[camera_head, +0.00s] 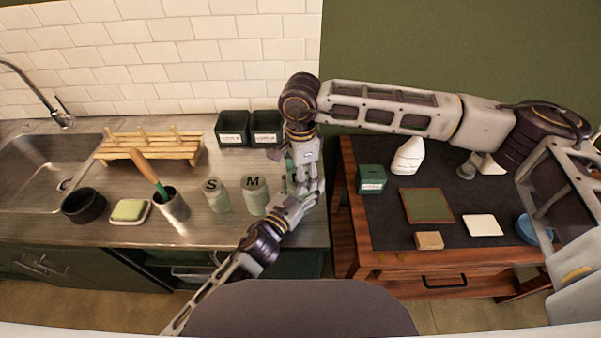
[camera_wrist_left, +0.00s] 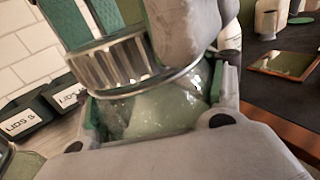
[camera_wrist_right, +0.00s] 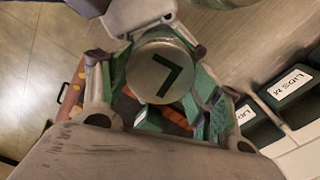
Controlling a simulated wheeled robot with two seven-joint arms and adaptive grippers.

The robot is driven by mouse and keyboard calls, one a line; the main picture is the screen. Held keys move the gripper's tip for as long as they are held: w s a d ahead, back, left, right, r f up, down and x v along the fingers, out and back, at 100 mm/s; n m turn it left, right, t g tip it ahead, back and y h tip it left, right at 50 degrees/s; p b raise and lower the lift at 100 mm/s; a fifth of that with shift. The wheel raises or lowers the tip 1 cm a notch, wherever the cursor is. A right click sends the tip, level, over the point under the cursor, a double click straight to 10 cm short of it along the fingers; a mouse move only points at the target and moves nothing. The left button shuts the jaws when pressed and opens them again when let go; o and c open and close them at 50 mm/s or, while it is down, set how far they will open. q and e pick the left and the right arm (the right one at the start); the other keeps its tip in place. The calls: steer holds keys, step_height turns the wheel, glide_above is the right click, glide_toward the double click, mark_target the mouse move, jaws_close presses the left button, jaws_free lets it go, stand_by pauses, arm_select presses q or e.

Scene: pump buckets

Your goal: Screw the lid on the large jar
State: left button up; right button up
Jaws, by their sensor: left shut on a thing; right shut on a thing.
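The large jar is clear glass with pale green contents (camera_wrist_left: 165,108); it stands near the counter's right end and is mostly hidden by my grippers in the head view. Its metal lid has ribbed sides (camera_wrist_left: 115,65) and a dark L on top in the right wrist view (camera_wrist_right: 158,72). The lid is at the jar's mouth; I cannot tell whether it is threaded. My right gripper (camera_head: 301,180) comes from above, shut on the lid, green pads on either side. My left gripper (camera_head: 290,208) comes from the front, lower down, shut on the jar.
Jars marked S (camera_head: 215,195) and M (camera_head: 254,195) stand close to the left. Two dark lid bins (camera_head: 232,128) are behind. A tool cup (camera_head: 173,207) and wooden rack (camera_head: 150,150) are farther left. The side table (camera_head: 385,232) on the right holds a green box (camera_head: 372,179) and bottle (camera_head: 408,156).

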steer(key=shift+m, duration=0.8)
steer(key=o, duration=1.2)
steer(key=shift+r, duration=0.1)
steer(key=shift+r, duration=5.9)
arm_select(q)
steer(key=o, duration=2.1)
steer(key=shift+c, duration=0.2)
steer(key=shift+r, duration=0.1)
